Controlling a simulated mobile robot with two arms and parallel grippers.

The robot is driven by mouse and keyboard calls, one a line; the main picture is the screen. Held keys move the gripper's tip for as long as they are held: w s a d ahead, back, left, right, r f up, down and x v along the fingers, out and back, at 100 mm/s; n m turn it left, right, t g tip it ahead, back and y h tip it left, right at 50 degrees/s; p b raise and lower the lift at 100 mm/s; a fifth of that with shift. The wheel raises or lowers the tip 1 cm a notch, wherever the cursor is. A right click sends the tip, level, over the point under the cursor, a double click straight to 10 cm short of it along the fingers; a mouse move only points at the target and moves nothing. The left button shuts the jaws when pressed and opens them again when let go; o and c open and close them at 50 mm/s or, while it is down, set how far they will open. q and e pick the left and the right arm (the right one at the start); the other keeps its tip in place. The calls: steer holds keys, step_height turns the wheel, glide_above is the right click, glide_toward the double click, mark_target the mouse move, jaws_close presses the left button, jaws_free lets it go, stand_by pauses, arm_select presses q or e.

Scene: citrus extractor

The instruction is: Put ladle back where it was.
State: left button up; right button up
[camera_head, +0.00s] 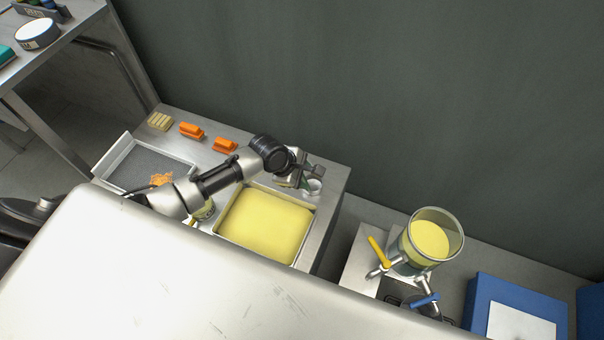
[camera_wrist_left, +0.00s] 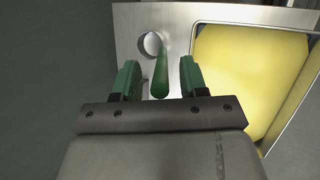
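The ladle's green handle (camera_wrist_left: 160,76) shows in the left wrist view, pointing toward the camera. Its far end is at a round opening (camera_wrist_left: 152,44) in the steel counter, beside the basin of yellow liquid (camera_wrist_left: 250,75). My left gripper (camera_wrist_left: 160,75) is open, its two green fingers on either side of the handle with a gap to each. In the head view my left gripper (camera_head: 308,182) is over the counter's right end, by the round opening (camera_head: 315,187). The ladle's bowl is not visible. My right gripper is not in view.
The yellow basin (camera_head: 262,222) lies under my left arm. A grey tray (camera_head: 142,168) and orange blocks (camera_head: 191,130) are on the counter's left. A clear container of yellow liquid (camera_head: 430,240) with tap handles stands right. A blue box (camera_head: 510,305) is at far right.

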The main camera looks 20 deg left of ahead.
arm_select(q)
steer(key=shift+r, duration=0.1)
steer(key=p+v, duration=0.2)
steer(key=v, duration=1)
